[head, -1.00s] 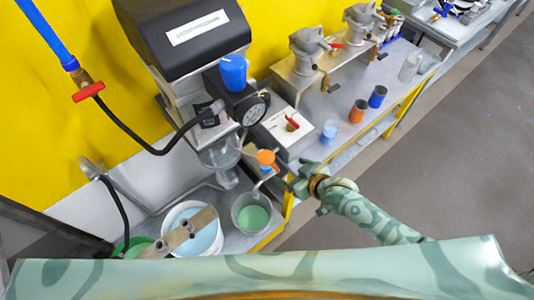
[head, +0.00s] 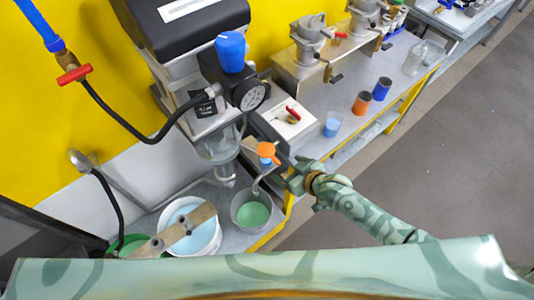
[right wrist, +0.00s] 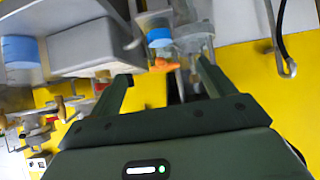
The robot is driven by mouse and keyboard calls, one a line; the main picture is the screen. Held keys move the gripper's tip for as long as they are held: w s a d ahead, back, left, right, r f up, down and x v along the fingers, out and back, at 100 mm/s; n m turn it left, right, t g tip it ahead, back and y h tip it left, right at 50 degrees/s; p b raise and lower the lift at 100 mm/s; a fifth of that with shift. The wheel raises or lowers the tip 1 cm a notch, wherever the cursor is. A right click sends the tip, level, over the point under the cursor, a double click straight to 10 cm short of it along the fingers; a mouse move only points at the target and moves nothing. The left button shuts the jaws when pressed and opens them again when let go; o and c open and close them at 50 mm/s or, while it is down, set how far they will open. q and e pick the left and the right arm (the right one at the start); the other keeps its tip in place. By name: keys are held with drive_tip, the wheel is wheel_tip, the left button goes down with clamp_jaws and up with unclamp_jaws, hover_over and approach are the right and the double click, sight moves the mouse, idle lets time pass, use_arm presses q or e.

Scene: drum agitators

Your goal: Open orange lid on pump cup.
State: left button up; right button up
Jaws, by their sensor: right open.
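The orange lid (head: 266,149) sits on a small pump cup (head: 266,161) with blue in it, beside the machine in the head view. In the right wrist view the orange lid (right wrist: 163,66) lies between my fingertips, with the clear cup's blue band (right wrist: 158,36) above it in the picture. My right gripper (head: 287,170) is open and empty, just to the right of the cup. Its two fingers (right wrist: 163,74) reach toward the lid from both sides; I cannot tell whether they touch it. My left gripper is not in view.
A dark machine with a round gauge (head: 250,95) stands behind the cup. A bucket of green liquid (head: 253,212) and a white bucket of blue liquid (head: 190,228) stand below left. A white box with a red handle (head: 290,118) is close behind my gripper. Open floor lies right.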

sight(270, 154)
drive_tip(key=shift+r, duration=0.15)
drive_tip(key=b+x, duration=0.3)
drive_tip(key=x, duration=0.1)
drive_tip(key=shift+w+a, duration=0.15)
drive_tip(key=shift+w, duration=0.05)
drive_tip(key=c, duration=1.6)
drive_tip(key=shift+o, duration=0.2)
